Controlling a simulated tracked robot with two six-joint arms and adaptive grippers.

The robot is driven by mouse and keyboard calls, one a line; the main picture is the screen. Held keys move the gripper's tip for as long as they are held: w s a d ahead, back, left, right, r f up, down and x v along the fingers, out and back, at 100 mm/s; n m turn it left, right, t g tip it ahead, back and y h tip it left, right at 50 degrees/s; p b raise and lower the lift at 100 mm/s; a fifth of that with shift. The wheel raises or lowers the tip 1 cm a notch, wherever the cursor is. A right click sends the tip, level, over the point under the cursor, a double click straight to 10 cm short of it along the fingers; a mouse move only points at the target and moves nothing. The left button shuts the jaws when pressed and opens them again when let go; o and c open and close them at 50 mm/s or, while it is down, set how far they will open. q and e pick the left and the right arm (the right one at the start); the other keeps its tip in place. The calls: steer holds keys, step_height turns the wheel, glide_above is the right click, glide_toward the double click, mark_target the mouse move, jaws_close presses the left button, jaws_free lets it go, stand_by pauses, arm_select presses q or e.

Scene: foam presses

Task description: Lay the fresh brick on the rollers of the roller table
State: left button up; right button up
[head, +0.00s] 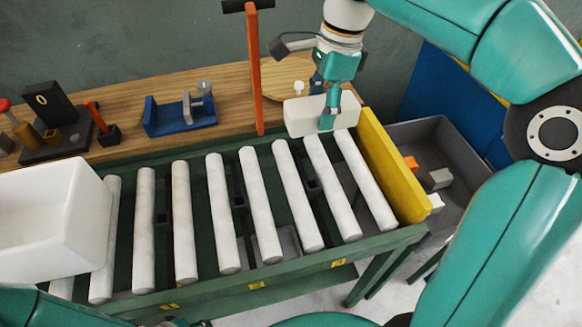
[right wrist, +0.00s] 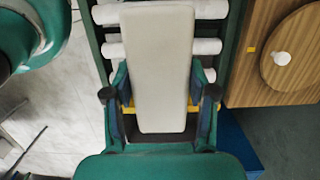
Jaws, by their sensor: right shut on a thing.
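The fresh brick is a white block (head: 306,116) at the far right end of the roller table. My right gripper (head: 326,105) is shut on it. In the right wrist view the brick (right wrist: 158,60) lies lengthwise between the two fingers of the gripper (right wrist: 160,108). The roller table has a green frame (head: 231,284) and several white rollers (head: 220,212). In the head view the brick is over the far ends of the right-hand rollers; I cannot tell whether it touches them. My left gripper is not in view.
A yellow end plate (head: 392,165) closes the table's right end. A grey bin (head: 440,140) with small pieces stands beyond it. A white tub (head: 45,220) sits at the left end. A wooden bench (head: 235,95) behind carries a blue fixture (head: 180,115) and an orange upright (head: 255,75). The middle rollers are clear.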

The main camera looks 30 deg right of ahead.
mark_target(326, 132)
step_height(326, 132, down, 19)
steer(key=shift+a+r+b, duration=0.1)
steer(key=shift+b, duration=0.7)
steer(key=o, duration=1.4)
steer(key=shift+r, duration=0.1)
steer(key=r, duration=0.4)
steer(key=d+r, duration=0.1)
steer(key=r, duration=0.2)
steer(key=r+p, duration=0.1)
steer(key=r, duration=0.3)
steer(key=shift+s+d+r, duration=0.2)
steer(key=shift+d+r, duration=0.15)
